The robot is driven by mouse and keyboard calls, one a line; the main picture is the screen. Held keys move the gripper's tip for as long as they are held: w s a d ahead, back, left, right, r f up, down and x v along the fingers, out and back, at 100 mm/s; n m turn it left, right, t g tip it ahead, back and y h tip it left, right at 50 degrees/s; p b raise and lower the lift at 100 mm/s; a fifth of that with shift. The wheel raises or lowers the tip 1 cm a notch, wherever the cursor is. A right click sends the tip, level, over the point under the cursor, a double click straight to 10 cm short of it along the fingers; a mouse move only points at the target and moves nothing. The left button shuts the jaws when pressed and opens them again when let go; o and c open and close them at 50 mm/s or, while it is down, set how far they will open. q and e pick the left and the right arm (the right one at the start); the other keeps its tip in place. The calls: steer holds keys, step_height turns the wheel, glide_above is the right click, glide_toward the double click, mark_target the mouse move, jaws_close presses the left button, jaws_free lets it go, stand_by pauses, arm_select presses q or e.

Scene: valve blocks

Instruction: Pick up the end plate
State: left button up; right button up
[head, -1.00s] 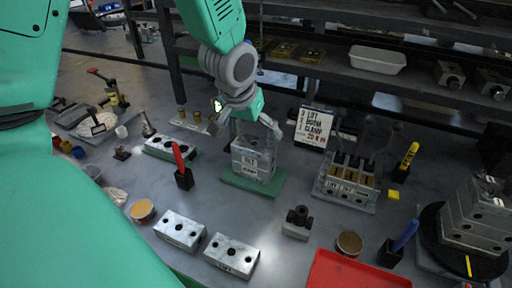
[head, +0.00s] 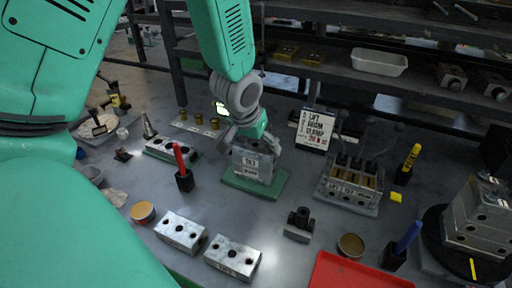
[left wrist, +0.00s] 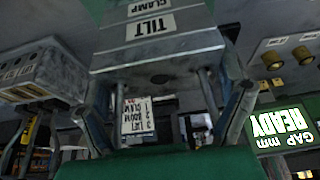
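A grey metal valve block (head: 254,163) with a TILT label stands upright on a green base plate (head: 238,184) at mid-table. No label names the end plate, and I cannot tell which piece it is. My left gripper (head: 251,143) points down at the top of this block, one finger at each side. In the left wrist view the block (left wrist: 155,45) shows TILT and CLAMP labels, with the gripper's fingers (left wrist: 165,85) near its edges and thin rods between them. Whether the fingers press on it is unclear. My right gripper is not in view.
Two loose metal blocks with holes (head: 181,231) (head: 232,258) lie in front. A red pen in a holder (head: 184,181) stands left, a labelled valve block (head: 347,188) right. A red tray (head: 355,274) and a block stack (head: 478,225) are at front right. A sign (head: 316,130) stands behind.

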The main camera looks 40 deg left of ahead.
mark_target(255, 144)
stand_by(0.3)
arm_select(q)
steer(key=shift+w+r, duration=0.1)
steer(key=shift+r, duration=0.2)
step_height(255, 144, up, 17)
steer(key=p, duration=0.3)
steer(key=shift+r, duration=0.15)
